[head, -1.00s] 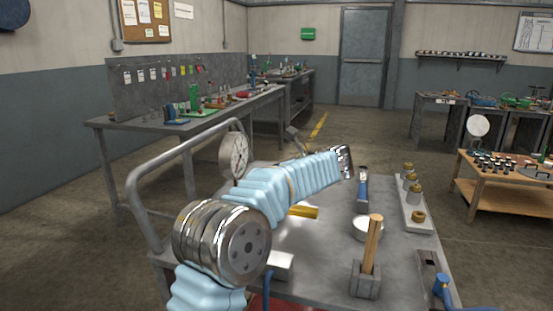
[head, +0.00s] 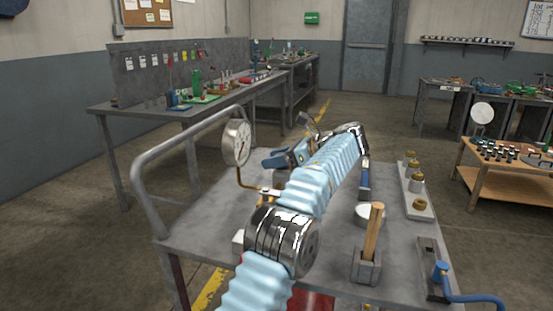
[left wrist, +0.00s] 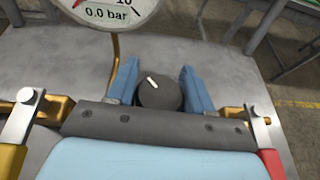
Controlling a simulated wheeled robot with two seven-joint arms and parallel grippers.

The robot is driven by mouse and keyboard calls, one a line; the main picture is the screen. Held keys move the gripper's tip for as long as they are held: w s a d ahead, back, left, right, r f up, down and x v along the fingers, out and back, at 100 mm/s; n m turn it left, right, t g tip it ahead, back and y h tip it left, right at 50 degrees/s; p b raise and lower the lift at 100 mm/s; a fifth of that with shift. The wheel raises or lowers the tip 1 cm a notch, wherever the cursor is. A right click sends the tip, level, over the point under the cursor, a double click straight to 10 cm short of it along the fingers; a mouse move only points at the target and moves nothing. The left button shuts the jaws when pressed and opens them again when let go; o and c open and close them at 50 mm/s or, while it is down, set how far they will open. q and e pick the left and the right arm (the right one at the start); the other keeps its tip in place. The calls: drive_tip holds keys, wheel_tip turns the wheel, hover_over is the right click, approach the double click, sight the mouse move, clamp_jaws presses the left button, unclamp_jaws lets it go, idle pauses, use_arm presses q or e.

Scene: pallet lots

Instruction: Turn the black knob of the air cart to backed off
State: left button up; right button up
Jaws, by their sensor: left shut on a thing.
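The black knob (left wrist: 159,93) shows in the left wrist view, with a white mark pointing up and slightly left. My left gripper (left wrist: 158,76) has its two blue fingers on either side of the knob, shut on it. In the head view my left gripper (head: 280,158) is over the air cart (head: 205,205), just right of the gauge; the knob cannot be made out there. The round gauge (head: 237,142) stands on a brass pipe; its face reads 0.0 bar in the left wrist view (left wrist: 112,12). My right gripper is not in view.
Levers with a yellow end (left wrist: 10,160) and a red end (left wrist: 272,163) flank my gripper. A tubular handle (head: 150,190) bounds the cart's left.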

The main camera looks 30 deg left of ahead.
use_arm(q)
drive_tip(key=o, duration=1)
drive_tip(key=shift+c, duration=0.2)
drive_tip(key=shift+w+r, duration=0.1)
drive_tip(key=shift+r, duration=0.7)
drive_tip(key=s+d+r+b, duration=0.2)
drive_tip(key=s+d+r, duration=0.5)
drive_tip(key=s+r, duration=0.4)
drive_tip(key=shift+s+d+r, duration=0.15)
drive_tip(key=shift+s+d, duration=0.1)
drive_tip(key=shift+s, duration=0.25)
